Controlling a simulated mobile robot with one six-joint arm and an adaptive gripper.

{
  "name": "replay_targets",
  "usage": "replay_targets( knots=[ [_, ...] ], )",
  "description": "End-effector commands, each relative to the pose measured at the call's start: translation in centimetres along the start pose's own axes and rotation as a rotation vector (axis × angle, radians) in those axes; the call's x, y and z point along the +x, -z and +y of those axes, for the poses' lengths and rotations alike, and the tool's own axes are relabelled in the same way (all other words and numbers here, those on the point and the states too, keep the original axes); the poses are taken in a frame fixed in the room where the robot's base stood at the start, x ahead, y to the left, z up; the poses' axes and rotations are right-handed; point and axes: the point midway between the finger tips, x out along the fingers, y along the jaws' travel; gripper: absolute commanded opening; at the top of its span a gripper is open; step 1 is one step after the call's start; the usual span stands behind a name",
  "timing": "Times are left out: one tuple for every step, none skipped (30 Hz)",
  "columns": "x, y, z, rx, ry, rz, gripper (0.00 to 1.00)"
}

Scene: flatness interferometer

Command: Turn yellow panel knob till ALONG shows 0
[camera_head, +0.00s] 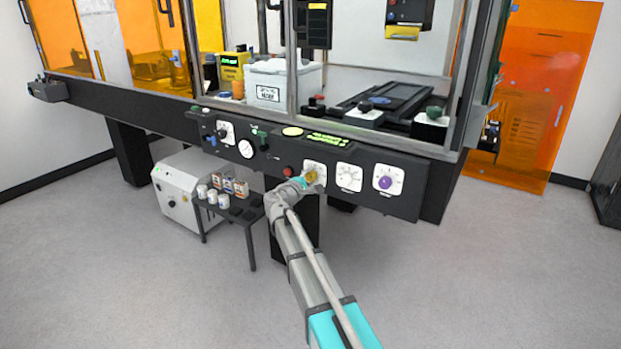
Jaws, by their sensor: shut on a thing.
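The yellow panel knob (311,176) sits on a white dial plate on the black front panel (405,200) of the machine. My gripper (305,181) is at this knob and shut on it, and it covers part of the knob and plate. The arm reaches up to it from the lower right. A green-lit display (328,138) is on the ledge above the knob. Its characters are too small to read, so I cannot tell what ALONG shows.
Right of the yellow knob are a white dial (349,177) and a purple knob (387,183). A red button (288,171) is close on the left, with a round gauge (246,149) beyond. A small black table (240,212) with cups stands below left. The floor in front is clear.

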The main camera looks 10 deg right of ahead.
Motion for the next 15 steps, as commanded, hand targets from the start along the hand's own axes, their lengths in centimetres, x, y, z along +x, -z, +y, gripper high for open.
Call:
replay_targets(
  knots=[
    [0.08,0.08,0.06,0.016,-0.002,0.001,0.03],
    [0.08,0.09,0.07,0.027,-0.002,0.001,0.03],
    [0.08,0.08,0.07,0.037,-0.002,0.0,0.03],
    [0.09,0.08,0.07,0.043,-0.002,0.0,0.03],
    [0.09,0.08,0.07,0.049,-0.002,0.0,0.03],
    [0.09,0.08,0.07,0.056,-0.002,0.0,0.03],
    [0.09,0.08,0.07,0.059,-0.002,0.0,0.03],
    [0.09,0.08,0.07,0.061,-0.002,0.0,0.03],
    [0.09,0.07,0.07,0.063,-0.002,0.0,0.03],
    [0.09,0.08,0.07,0.063,-0.002,0.0,0.03],
    [0.09,0.08,0.07,0.063,-0.002,-0.001,0.03],
    [0.09,0.08,0.07,0.063,-0.002,-0.001,0.03],
    [0.1,0.07,0.07,0.063,-0.002,-0.001,0.03],
    [0.1,0.07,0.07,0.063,-0.002,-0.001,0.03],
    [0.1,0.07,0.07,0.063,-0.002,-0.001,0.03]
  ],
)
